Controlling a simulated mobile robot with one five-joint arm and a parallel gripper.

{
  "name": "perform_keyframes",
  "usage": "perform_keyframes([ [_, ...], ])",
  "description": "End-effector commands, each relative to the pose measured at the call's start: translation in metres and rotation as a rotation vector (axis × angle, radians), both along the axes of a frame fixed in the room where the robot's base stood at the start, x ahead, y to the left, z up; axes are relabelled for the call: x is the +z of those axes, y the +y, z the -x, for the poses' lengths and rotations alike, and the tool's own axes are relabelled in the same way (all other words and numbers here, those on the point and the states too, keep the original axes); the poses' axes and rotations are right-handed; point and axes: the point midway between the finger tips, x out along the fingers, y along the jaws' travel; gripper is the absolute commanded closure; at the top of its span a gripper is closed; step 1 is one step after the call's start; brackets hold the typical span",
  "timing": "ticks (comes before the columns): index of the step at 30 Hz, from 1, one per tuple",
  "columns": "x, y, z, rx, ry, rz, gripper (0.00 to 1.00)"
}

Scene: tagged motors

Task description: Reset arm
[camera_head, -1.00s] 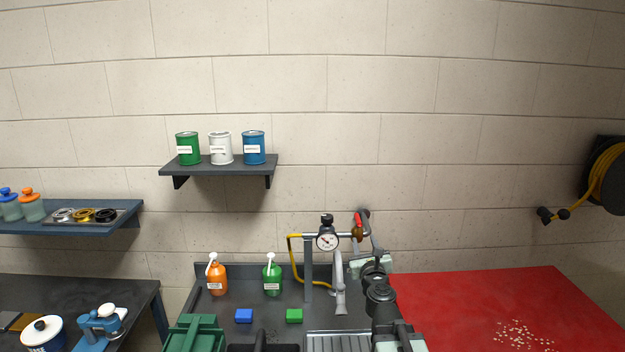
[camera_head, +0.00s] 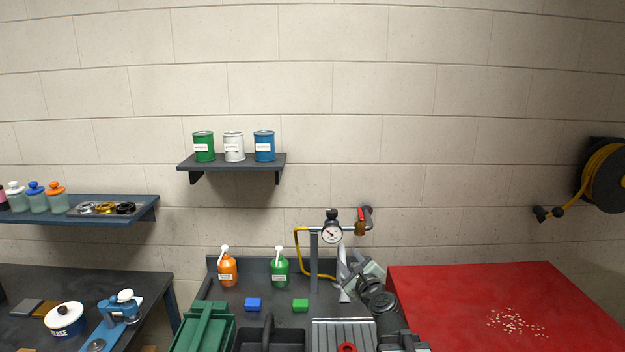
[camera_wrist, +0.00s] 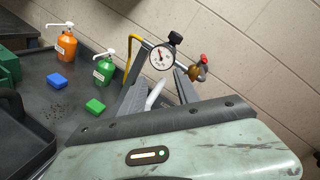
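My arm rises at the lower right of the head view, at the right side of the dark sink bench. My gripper (camera_head: 347,268) is in front of the tap stand and leans left. In the wrist view my gripper (camera_wrist: 160,88) shows two grey fingers spread apart beyond my pale green wrist housing. The pale spout shows between them, and nothing appears to be held. The fingertips are partly lost against the tap parts behind.
Behind my gripper stand a pressure gauge (camera_head: 332,232) and a red-handled valve (camera_head: 361,218). Orange (camera_head: 228,270) and green (camera_head: 280,270) pump bottles, a blue sponge (camera_head: 253,304) and a green sponge (camera_head: 300,305) are left. A red table (camera_head: 440,300) is right.

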Motion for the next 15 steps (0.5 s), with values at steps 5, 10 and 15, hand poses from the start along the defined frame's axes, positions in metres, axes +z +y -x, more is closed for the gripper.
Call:
perform_keyframes([
  [5,-0.053,0.035,0.025,0.261,0.071,0.458,0.62],
  [10,-0.139,0.034,0.083,0.667,0.209,1.042,0.62],
  [15,-0.206,-0.024,0.174,1.23,0.411,1.538,0.62],
])
